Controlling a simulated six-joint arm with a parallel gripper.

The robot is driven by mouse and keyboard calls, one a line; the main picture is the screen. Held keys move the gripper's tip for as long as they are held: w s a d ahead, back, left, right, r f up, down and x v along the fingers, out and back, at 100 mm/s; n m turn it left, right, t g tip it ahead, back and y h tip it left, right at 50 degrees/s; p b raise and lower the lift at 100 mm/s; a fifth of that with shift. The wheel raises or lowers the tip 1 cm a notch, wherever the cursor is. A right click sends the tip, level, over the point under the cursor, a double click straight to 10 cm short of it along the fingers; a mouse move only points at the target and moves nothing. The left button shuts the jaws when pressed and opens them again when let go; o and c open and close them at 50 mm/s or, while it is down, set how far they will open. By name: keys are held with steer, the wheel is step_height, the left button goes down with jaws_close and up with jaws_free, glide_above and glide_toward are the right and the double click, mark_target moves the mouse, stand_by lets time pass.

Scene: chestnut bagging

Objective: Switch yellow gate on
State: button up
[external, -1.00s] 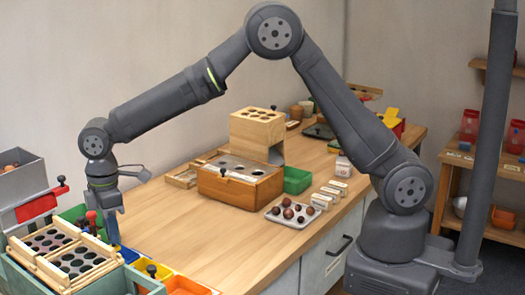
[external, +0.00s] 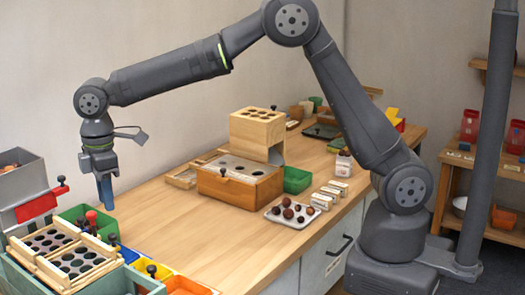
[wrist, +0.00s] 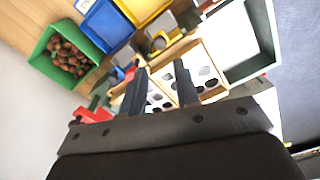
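My gripper (external: 106,196) hangs fingers down above the sorting station at the lower left. In the wrist view its two dark fingers (wrist: 160,86) stand apart with nothing held between them. A yellow bin (external: 162,270) sits in front of the station; it also shows at the top of the wrist view (wrist: 146,8). A black-knobbed lever (external: 152,270) stands beside that bin. In the wrist view a small yellow part (wrist: 159,42) lies just below the yellow bin, near dark knobs. I cannot tell the yellow gate's setting. The gripper is apart from these parts.
The perforated sorting trays (external: 75,259) lie below the gripper. Blue (external: 128,254) and orange (external: 188,286) bins flank the yellow one. A wooden box (external: 238,188) stands mid-bench; bench around it is partly clear.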

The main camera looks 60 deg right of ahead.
step_height(320, 180, up, 10)
glide_above(122, 229)
steer(key=shift+d+f, duration=0.1)
steer(key=shift+f, duration=0.1)
steer(key=shift+f, duration=0.15)
stand_by(0.3)
step_height(122, 229, down, 18)
steer(key=shift+r, duration=0.1)
stand_by(0.5)
